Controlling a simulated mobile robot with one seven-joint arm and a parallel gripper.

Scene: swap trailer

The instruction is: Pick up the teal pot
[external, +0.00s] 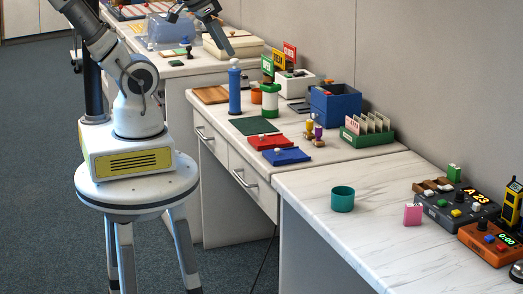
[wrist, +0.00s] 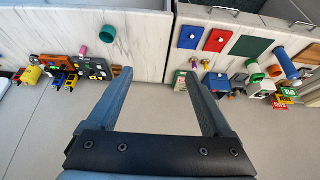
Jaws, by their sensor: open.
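The teal pot (external: 342,199) stands upright on the near white marbled counter, close to its left edge. It also shows in the wrist view (wrist: 108,34), at the upper left, beyond and to the left of my left finger. In the external view my gripper (external: 227,48) is high at the top, over the farther desk and well away from the pot. Nothing is held.
A pink block (external: 412,214) stands to the pot's right, with a dark control box (external: 455,207) and an orange box (external: 492,245) beyond. The adjoining desk holds a blue bottle (external: 235,90), a blue bin (external: 336,104) and a green card rack (external: 367,134). Counter around the pot is clear.

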